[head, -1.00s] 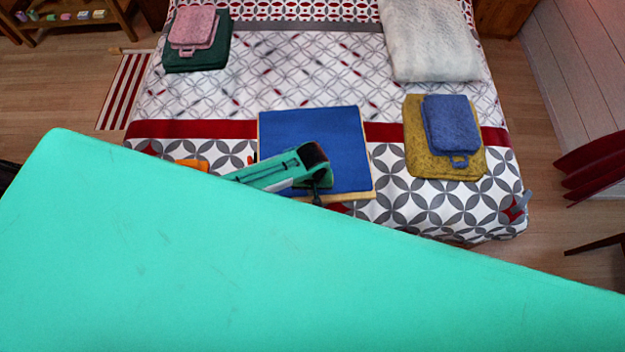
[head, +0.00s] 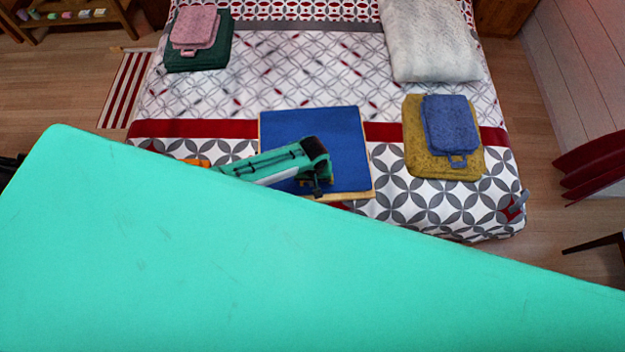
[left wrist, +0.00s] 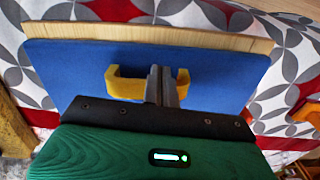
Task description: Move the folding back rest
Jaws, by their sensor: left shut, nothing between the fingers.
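The folding back rest (head: 285,128) lies on the bed as a flat blue panel with a pale wooden edge. The left wrist view shows its blue face (left wrist: 75,70), its wooden edge (left wrist: 150,36) and a yellow handle (left wrist: 125,84). My left gripper (head: 318,190) is over the panel's near part. In the left wrist view its grey fingers (left wrist: 162,85) are shut and empty at the middle of the yellow handle, overlapping it. Whether they touch the handle I cannot tell. My right gripper is out of view.
A yellow towel (head: 415,150) with a blue towel (head: 449,120) on it lies to the right. A white pillow (head: 430,40) is at the back right. Pink (head: 194,27) and green (head: 215,50) towels lie back left. The patterned bedspread (head: 310,75) between is clear.

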